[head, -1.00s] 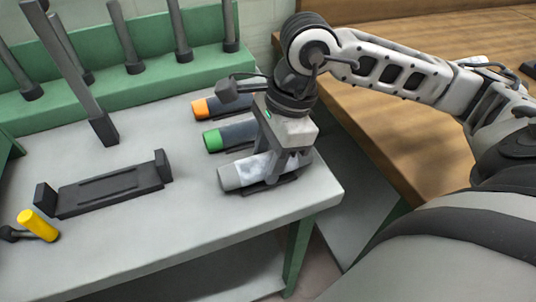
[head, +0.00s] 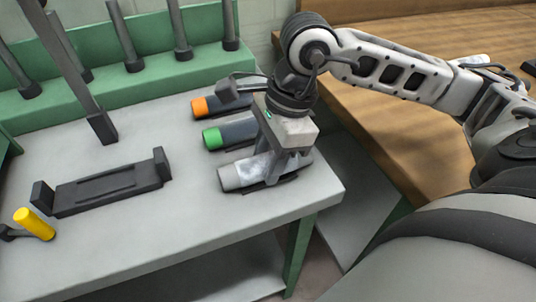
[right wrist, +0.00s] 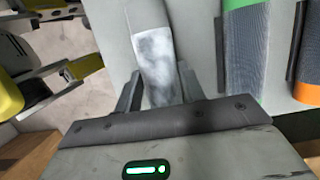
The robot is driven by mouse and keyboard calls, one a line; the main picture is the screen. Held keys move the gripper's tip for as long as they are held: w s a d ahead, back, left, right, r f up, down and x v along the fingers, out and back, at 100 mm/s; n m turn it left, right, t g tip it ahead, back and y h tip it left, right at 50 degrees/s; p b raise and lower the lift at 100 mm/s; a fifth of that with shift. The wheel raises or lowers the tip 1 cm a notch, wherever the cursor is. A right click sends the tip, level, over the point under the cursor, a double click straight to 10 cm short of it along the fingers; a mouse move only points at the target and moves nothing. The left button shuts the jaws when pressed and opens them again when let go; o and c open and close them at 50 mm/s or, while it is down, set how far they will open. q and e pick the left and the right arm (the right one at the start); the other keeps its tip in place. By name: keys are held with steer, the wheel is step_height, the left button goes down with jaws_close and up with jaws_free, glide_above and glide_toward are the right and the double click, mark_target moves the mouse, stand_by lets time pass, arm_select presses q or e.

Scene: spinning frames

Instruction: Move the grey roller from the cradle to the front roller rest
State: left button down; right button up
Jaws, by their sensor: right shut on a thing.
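The grey roller (head: 238,177) lies at the table's right front corner, with a mottled pale sleeve. Dark cradle parts (head: 287,180) show under and beside it. My right gripper (head: 275,168) points down and is shut on the roller near its middle. In the right wrist view the gripper's two fingers (right wrist: 160,92) stand on either side of the grey roller (right wrist: 152,55). I see no clear gap between roller and cradle. The front roller rest (head: 108,188), a black base with an upright block at each end, stands empty at the left. My left gripper is not in view.
A green-ended roller (head: 212,139) and an orange-ended roller (head: 201,107) lie just behind. A yellow handle (head: 35,223) stands left of the front rest. A dark post (head: 102,126) rises behind it. The tabletop between rest and grey roller is clear.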

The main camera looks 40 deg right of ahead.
steer(key=shift+f+b, duration=0.2)
steer(key=shift+b, duration=0.1)
steer(key=o, duration=1.2)
steer(key=shift+c, duration=0.2)
steer(key=p+v, duration=0.1)
steer(key=v, duration=1.5)
steer(key=shift+p, duration=0.35)
